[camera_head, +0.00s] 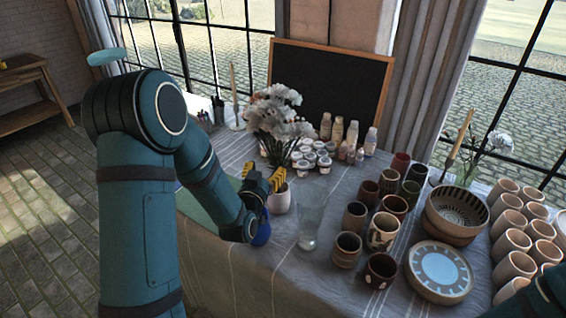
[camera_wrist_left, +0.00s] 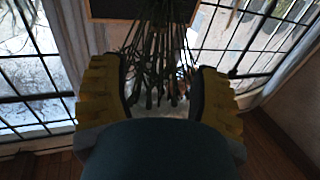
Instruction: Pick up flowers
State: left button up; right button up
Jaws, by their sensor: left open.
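My left gripper (camera_head: 265,183), with yellow fingertips, is at the vase, around the height of the lower stems. In the left wrist view the stems (camera_wrist_left: 155,55) hang into the gap between the two yellow fingers of the left gripper (camera_wrist_left: 160,100), which are spread apart. The flower heads are out of the wrist view. At the right bottom of the head view a piece of my right arm shows, but its gripper does not.
A clear glass vase (camera_head: 311,219) stands just right of the white vase. Brown cups (camera_head: 382,231), bowls (camera_head: 456,213) and a blue plate (camera_head: 439,270) crowd the right side. Small paint jars (camera_head: 312,157) and a blackboard (camera_head: 331,88) are behind. The table's front left is clear.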

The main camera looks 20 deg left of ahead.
aim_at(277, 154)
pick_arm(q)
jog(key=w, duration=0.5)
jog(key=shift+w+a+f, duration=0.1)
jog(key=shift+a, duration=0.3)
jog(key=shift+w+a+f, duration=0.15)
jog(key=shift+w, duration=1.1)
jog(key=shift+w+a+f, duration=0.1)
jog(key=shift+w+f, duration=0.05)
jog(key=shift+w, duration=1.1)
grip_shut()
